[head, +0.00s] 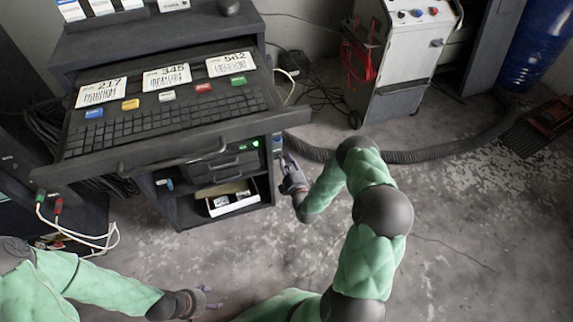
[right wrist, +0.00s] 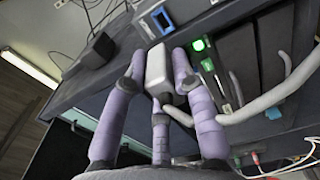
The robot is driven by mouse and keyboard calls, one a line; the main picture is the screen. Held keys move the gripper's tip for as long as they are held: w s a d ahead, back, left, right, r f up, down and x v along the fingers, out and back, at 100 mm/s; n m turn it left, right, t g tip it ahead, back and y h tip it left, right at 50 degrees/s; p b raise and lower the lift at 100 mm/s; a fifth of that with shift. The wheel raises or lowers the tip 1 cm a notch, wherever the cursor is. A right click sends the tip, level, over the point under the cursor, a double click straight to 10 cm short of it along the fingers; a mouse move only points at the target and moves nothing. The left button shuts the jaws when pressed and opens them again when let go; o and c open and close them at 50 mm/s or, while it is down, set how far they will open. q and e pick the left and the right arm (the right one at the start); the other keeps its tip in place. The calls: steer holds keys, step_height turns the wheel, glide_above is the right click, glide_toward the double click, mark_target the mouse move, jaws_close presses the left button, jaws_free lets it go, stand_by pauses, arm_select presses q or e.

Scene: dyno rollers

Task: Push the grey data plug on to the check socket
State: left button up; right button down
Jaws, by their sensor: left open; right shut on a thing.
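The grey data plug (right wrist: 158,70) is a pale block between the purple fingers of my right gripper (right wrist: 166,82) in the right wrist view. My right gripper (head: 286,170) is shut on it beside the right front corner of the cabinet in the head view. A blue-framed socket (right wrist: 162,19), which looks like the check socket, is just beyond the plug's far end. I cannot tell whether plug and socket touch. In the head view the socket area (head: 277,141) is small and the plug is hard to make out. My left gripper (head: 207,298) is open and empty above the floor.
The dark cabinet (head: 160,140) has a pulled-out keyboard drawer with number cards. A green light (right wrist: 200,45) glows beside the socket, and a pale curved handle (right wrist: 270,98) is close to my right fingers. A white cart (head: 408,55) and a hose (head: 430,155) are behind my right arm.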

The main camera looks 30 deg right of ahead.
mark_target(289, 166)
steer(key=shift+w+d+f, duration=0.1)
steer(key=shift+w+d, duration=0.15)
steer(key=shift+w, duration=0.05)
steer(key=b+x, duration=0.1)
steer(key=x, duration=0.5)
steer(key=shift+x, duration=0.85)
stand_by(2.5)
steer(key=c, duration=0.9)
jaws_free()
steer(key=shift+c, duration=0.2)
steer(key=v, duration=1.2)
